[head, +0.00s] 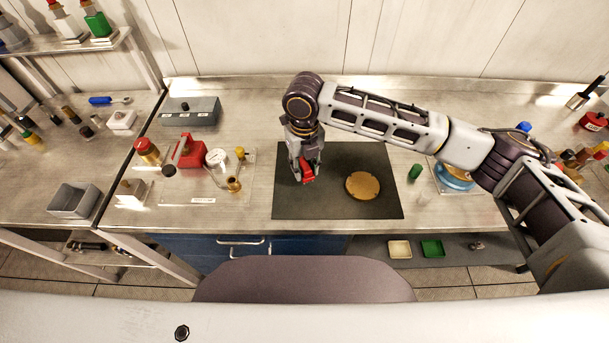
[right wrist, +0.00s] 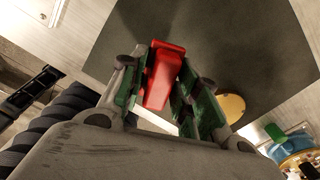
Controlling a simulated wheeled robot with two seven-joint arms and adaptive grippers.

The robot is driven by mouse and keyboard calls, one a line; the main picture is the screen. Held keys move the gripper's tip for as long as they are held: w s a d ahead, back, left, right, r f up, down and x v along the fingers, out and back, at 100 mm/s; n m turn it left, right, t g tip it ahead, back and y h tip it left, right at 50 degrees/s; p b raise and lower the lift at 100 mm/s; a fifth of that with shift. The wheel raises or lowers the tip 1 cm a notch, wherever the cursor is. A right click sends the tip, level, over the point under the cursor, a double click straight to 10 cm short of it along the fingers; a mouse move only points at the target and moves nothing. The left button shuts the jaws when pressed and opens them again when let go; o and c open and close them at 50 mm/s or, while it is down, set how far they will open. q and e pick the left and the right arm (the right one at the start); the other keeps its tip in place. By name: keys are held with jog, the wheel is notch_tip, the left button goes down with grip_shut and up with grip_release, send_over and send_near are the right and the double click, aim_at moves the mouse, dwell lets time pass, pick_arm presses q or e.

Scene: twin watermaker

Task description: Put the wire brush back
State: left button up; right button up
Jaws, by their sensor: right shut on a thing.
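My right gripper (head: 303,172) is shut on a red thing (head: 307,172), over the left part of the dark mat (head: 350,205). In the right wrist view the red thing (right wrist: 163,75) is a smooth, tapered block between the fingers of the gripper (right wrist: 160,85). It looks like the handle of the wire brush; no bristles show. I cannot tell whether it touches the mat. A round, tan disc (head: 362,185) lies on the mat to the right of the gripper. My left gripper is not in view.
A red fixture (head: 190,155) with a gauge and brass fittings stands left of the mat. A grey box (head: 190,111) is behind it. A green cylinder (head: 415,172) and a blue-based item (head: 455,176) stand to the right. An open grey bin (head: 75,200) is far left.

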aim_at(304, 176)
jog(key=shift+f, duration=0.15)
jog(key=shift+f, duration=2.35)
jog(key=shift+f, duration=0.1)
jog(key=o, duration=1)
jog(key=shift+r+b, duration=0.35)
jog(key=shift+r, duration=5.75)
